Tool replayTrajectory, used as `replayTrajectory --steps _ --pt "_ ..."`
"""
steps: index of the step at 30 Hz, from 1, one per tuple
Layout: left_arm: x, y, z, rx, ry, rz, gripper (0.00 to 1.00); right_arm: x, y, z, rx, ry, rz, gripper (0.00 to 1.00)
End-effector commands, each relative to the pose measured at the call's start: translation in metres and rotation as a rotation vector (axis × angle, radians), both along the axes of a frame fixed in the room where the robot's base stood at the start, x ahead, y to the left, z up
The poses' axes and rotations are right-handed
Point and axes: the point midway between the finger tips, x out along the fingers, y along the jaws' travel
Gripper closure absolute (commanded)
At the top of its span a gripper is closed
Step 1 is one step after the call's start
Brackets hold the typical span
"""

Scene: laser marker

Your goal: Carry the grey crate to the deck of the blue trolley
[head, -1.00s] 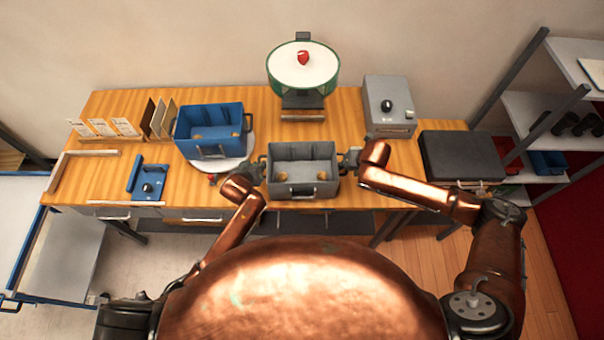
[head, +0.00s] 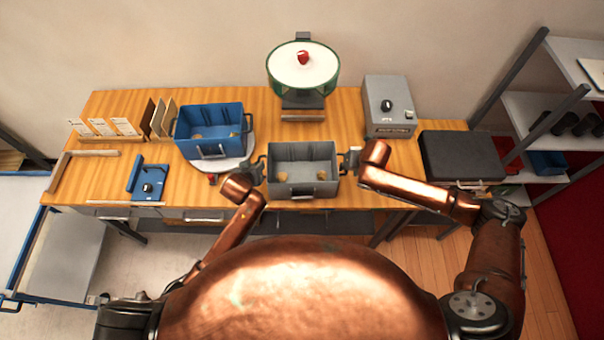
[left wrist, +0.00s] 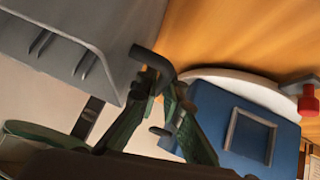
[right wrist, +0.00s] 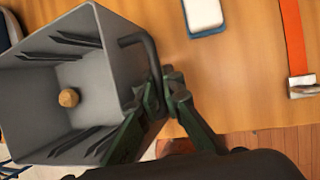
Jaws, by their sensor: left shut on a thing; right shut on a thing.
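The grey crate (head: 303,152) is upright at the bench's front edge, with a few small brown pieces inside. My left gripper (head: 258,172) is shut on its left handle, a dark bar also seen in the left wrist view (left wrist: 152,62). My right gripper (head: 350,163) is shut on its right handle, which shows in the right wrist view (right wrist: 150,50). I cannot tell whether the crate's base touches the bench. The blue trolley (head: 32,235) stands at the far left, partly out of frame; its pale deck (head: 18,210) looks bare.
On the wooden bench (head: 110,180), a blue crate (head: 210,148) on a white round plate stands close left of the grey crate. A blue fixture (head: 148,185) lies further left. A grey box (head: 388,105) and dark case (head: 460,157) stand right. Floor shows between bench and trolley.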

Motion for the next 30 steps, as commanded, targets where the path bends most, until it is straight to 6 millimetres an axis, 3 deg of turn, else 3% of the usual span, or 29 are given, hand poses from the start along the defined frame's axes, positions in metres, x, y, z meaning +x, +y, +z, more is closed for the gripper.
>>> replayTrajectory --steps 13,30 --pt "0.001 0.000 0.007 0.000 -0.003 0.001 1.00 0.001 0.000 0.007 0.000 -0.003 -0.001 1.00" --pt "0.001 0.001 0.052 0.000 -0.004 0.001 1.00 0.001 -0.001 0.052 -0.001 -0.004 -0.001 1.00"
